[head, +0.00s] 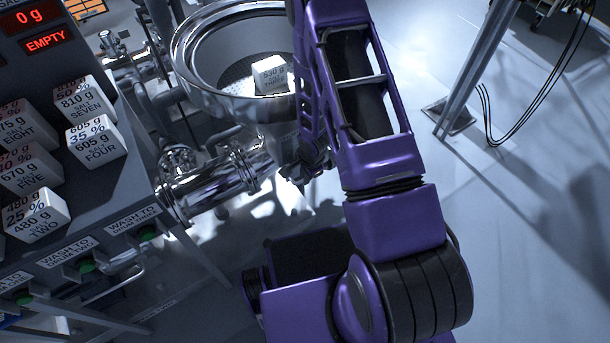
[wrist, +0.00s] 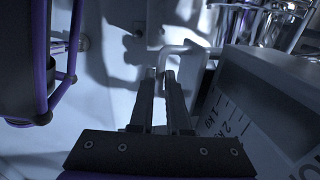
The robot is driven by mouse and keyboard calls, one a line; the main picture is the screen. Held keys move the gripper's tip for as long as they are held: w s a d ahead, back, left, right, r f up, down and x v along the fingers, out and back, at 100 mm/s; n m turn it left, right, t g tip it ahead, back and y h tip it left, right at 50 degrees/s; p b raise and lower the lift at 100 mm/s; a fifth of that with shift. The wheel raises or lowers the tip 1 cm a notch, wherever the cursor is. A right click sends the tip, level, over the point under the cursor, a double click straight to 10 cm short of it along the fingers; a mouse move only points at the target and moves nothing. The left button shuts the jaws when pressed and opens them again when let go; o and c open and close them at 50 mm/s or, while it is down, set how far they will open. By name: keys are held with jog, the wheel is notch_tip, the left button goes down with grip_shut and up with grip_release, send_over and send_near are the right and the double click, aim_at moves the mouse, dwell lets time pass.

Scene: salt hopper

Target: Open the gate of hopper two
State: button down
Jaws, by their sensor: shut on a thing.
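In the wrist view, my gripper (wrist: 163,78) has its two dark fingers close together. Their tips are at a pale bent bar handle (wrist: 185,47), and the jaws are shut on it. Right of the fingers is a grey panel (wrist: 262,95) with a scale marked in kg. No label on the handle or the panel names hopper two, so I cannot tell its number. In the head view, my purple arm reaches up the picture and my gripper cannot be made out there.
A steel drum (head: 183,57) holds a white salt block (head: 270,75). At left, a dark rack (head: 110,175) carries several labelled blocks, a red EMPTY display (head: 46,39) and green wash buttons (head: 87,266). A metal post (head: 473,70) with cables stands at right. Floor between is open.

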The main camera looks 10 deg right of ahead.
jog(key=s+d+b, duration=0.1)
jog(key=s+d, duration=0.1)
jog(key=s, duration=0.5)
jog(key=shift+s+d, duration=0.2)
jog(key=shift+s, duration=0.05)
jog(key=c, duration=0.9)
grip_release()
jog(key=s+r+p, duration=0.1)
jog(key=r, duration=0.4)
jog(key=s+r+p, duration=0.1)
jog(key=r, duration=0.5)
jog(key=s+d+r+p, duration=0.1)
jog(key=r, duration=0.5)
jog(key=shift+r+p, duration=0.1)
jog(key=shift+p, duration=0.2)
